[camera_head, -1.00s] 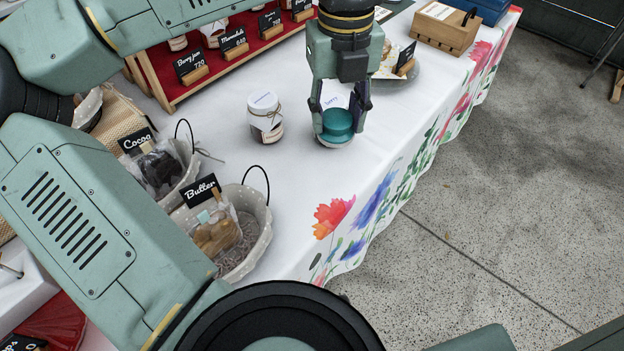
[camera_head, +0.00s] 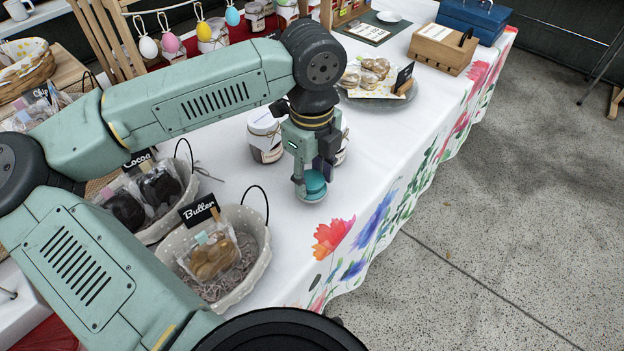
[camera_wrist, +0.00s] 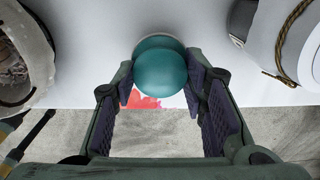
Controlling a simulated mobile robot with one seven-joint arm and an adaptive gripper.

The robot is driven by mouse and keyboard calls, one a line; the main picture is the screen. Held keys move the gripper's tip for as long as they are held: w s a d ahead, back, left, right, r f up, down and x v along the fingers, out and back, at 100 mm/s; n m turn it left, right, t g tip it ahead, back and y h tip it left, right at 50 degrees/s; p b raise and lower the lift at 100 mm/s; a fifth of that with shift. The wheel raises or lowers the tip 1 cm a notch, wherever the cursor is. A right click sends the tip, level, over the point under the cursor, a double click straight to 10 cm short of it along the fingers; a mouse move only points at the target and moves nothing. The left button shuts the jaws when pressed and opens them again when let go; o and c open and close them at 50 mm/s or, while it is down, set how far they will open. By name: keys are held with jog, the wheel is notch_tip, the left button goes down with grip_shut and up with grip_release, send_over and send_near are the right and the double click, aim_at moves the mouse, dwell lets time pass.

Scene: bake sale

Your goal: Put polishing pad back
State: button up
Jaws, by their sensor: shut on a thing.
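The polishing pad (camera_head: 314,184) is a teal rounded piece with a pale underside, near the front edge of the white tablecloth. My gripper (camera_head: 312,182) points down and is shut on it. In the wrist view the pad (camera_wrist: 160,67) sits between the fingertips, its pale base showing behind the teal knob. Whether the base touches the cloth I cannot tell.
A white-lidded jar (camera_head: 265,136) stands close to the left of my gripper, and a second jar (camera_head: 342,148) is partly hidden behind it. The Butter basket (camera_head: 262,232) is at lower left. A plate (camera_head: 384,103) and wooden box (camera_head: 442,48) stand farther back.

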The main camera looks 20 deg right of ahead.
aim_at(312, 179)
jog(key=shift+f, duration=1.05)
jog(key=shift+f, duration=0.2)
jog(key=o, duration=1.1)
jog(key=shift+r, duration=0.1)
notch_tip(312, 179, up, 12)
jog(key=shift+r+b, duration=0.15)
jog(key=shift+b, duration=0.2)
